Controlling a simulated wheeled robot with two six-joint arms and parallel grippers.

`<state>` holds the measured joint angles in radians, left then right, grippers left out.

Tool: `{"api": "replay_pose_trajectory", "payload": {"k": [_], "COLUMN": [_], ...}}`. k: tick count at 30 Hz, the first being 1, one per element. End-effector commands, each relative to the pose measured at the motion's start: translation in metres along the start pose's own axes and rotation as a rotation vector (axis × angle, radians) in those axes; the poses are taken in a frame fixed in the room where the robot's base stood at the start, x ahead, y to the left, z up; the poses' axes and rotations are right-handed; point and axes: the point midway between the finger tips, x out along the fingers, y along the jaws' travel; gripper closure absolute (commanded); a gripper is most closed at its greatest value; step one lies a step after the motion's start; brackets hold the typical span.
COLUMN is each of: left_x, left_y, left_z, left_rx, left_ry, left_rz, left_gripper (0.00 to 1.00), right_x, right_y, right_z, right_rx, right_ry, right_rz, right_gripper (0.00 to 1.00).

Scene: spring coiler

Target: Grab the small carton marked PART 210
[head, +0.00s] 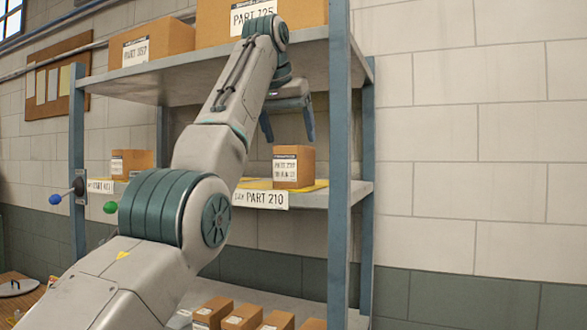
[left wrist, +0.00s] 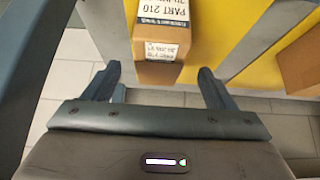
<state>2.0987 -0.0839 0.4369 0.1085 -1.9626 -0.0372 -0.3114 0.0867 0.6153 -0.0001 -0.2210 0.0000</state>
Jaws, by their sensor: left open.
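The small carton marked PART 210 (head: 294,167) stands upright on the middle shelf, with a white label on its front. In the left wrist view the same carton (left wrist: 160,35) appears between the lines of my fingers, its label upside down. My left gripper (head: 288,128) is open and empty, fingers pointing down, just above the carton in the head view. In the left wrist view the gripper (left wrist: 160,75) has a finger on each side of the carton's near end, with gaps showing. I cannot tell whether the fingertips reach down to its height. My right gripper is not in view.
The shelf tag PART 210 (head: 262,199) is on the shelf edge. Another carton (head: 132,162) stands at the shelf's left end. The upper shelf (head: 310,62) with larger cartons is overhead. A blue-grey post (head: 340,170) stands close to the right. More cartons (head: 243,317) are below.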

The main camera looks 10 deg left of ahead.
Motion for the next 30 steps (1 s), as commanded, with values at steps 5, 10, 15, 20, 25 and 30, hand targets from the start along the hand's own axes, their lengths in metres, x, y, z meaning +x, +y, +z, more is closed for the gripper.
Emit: {"api": "replay_pose_trajectory", "payload": {"k": [5, 10, 15, 20, 25, 30], "left_x": [0.012, 0.029, 0.046, 0.057, 0.061, 0.062], "left_y": [0.000, -0.002, -0.003, -0.003, -0.003, -0.003], "left_z": [0.000, 0.003, 0.003, 0.004, 0.005, 0.006], "left_rx": [0.000, 0.000, 0.000, 0.000, 0.000, 0.000], "left_ry": [0.000, -0.001, -0.001, -0.001, 0.000, 0.000], "left_rz": [0.000, 0.000, 0.000, 0.001, 0.000, 0.000], "left_gripper": [0.22, 0.22, 0.22, 0.22, 0.22, 0.22], "right_x": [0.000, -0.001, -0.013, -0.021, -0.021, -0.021], "right_y": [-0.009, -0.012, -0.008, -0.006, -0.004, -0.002], "right_z": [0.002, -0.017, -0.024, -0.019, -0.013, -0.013], "right_rx": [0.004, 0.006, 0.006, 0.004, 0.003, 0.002], "right_ry": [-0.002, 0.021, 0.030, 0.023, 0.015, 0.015], "right_rz": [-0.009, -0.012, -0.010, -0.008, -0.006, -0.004], "right_gripper": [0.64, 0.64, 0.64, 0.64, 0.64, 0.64]}}
